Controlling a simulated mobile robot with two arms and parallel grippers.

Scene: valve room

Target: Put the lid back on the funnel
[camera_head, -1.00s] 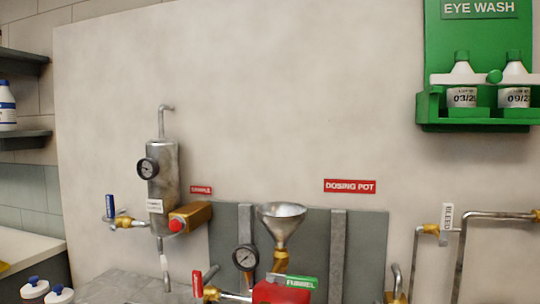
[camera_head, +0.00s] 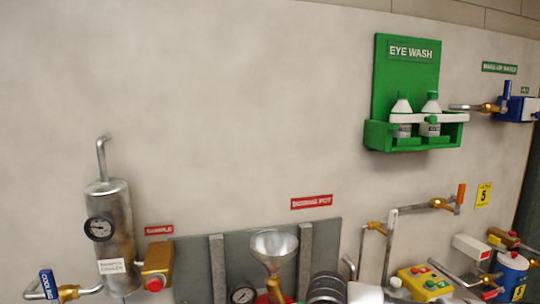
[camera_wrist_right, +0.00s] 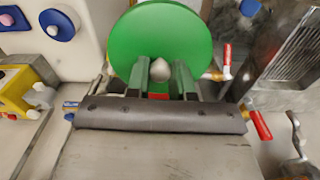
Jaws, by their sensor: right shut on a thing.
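The metal funnel (camera_head: 274,244) stands open at the top on the dosing pot, in front of the grey backing panel in the head view. In the right wrist view a round green lid (camera_wrist_right: 172,32) fills the top middle. My right gripper (camera_wrist_right: 160,78) is shut on the lid's grey knob, with one finger on each side of it. The head view does not show the lid. My left gripper is not in view.
A dial gauge (camera_head: 243,296) sits low beside the funnel. The sample cooler (camera_head: 110,225) is at left, with a brass sample valve (camera_head: 157,262) nearby. Pipework and a yellow button box (camera_head: 425,283) stand at right. The eye wash station (camera_head: 410,95) hangs above.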

